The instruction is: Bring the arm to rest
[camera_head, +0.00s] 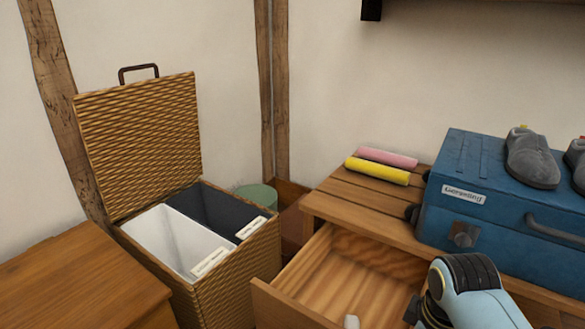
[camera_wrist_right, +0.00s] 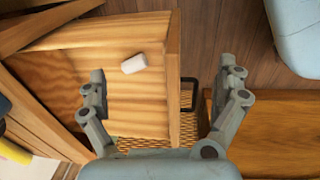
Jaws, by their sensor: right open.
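My right arm (camera_head: 472,290) comes in at the bottom right of the head view, in front of the blue suitcase. My left gripper is in neither view.
A wicker hamper (camera_head: 250,272) stands left of the drawer, lid (camera_head: 140,140) up, with a white and a dark liner. Yellow (camera_head: 377,171) and pink (camera_head: 386,158) rolls, a blue suitcase (camera_head: 485,190) and grey shoes (camera_head: 531,160) are on the dresser top. A wooden surface (camera_head: 75,280) is at left.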

